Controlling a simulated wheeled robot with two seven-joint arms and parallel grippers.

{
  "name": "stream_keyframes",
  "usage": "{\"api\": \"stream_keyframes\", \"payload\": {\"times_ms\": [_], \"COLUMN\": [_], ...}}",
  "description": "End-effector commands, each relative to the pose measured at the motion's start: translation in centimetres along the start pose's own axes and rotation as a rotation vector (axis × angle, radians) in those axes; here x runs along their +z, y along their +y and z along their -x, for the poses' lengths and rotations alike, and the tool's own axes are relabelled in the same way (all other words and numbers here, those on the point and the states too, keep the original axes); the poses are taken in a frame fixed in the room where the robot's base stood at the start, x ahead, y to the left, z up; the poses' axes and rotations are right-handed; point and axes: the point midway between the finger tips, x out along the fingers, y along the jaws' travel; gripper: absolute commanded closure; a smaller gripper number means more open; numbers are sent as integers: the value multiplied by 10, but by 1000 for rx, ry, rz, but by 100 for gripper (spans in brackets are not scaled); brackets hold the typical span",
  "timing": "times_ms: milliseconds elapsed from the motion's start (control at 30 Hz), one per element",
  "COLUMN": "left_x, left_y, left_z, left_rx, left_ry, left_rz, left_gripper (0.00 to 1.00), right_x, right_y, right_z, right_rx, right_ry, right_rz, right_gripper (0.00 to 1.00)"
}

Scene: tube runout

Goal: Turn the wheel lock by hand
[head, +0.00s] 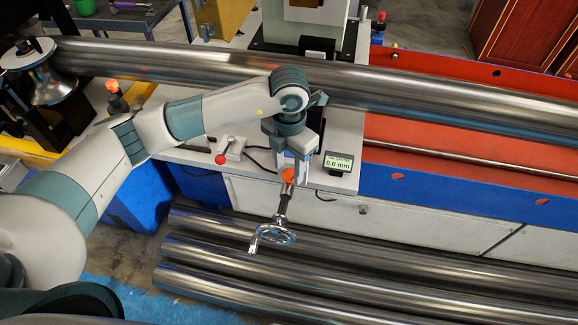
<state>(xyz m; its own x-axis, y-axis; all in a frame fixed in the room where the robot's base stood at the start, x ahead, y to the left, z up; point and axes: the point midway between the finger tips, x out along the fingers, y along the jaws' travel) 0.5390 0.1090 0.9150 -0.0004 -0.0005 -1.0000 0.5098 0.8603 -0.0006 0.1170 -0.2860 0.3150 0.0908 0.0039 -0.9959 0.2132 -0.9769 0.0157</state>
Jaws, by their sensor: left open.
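A small metal handwheel (275,236) with a crank handle sits on a shaft at the front of the machine. On that shaft, nearer the machine, is an orange-red knob (289,175), which looks like the wheel lock. My left gripper (291,163) reaches down from above, open, with its fingers right at the knob. I cannot tell whether they touch it. The gripper hides part of the shaft mount behind it. My right gripper is not in view.
A small display (338,163) reading 0.0 mm stands just right of the gripper. A red-knobbed lever (221,158) is to the left. A long steel tube (420,98) crosses behind my arm. Several more tubes (400,272) lie on the floor below the handwheel.

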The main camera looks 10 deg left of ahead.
Motion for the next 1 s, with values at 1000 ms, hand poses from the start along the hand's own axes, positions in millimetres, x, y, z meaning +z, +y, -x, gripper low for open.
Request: {"api": "stream_keyframes", "payload": {"times_ms": [1000], "left_x": [0], "left_y": [0], "left_z": [13], "left_rx": [0], "left_ry": [1], "left_rz": [399], "left_gripper": [58], "right_x": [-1], "right_y": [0], "right_z": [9], "right_rx": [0], "right_ry": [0], "right_rz": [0], "right_gripper": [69]}}
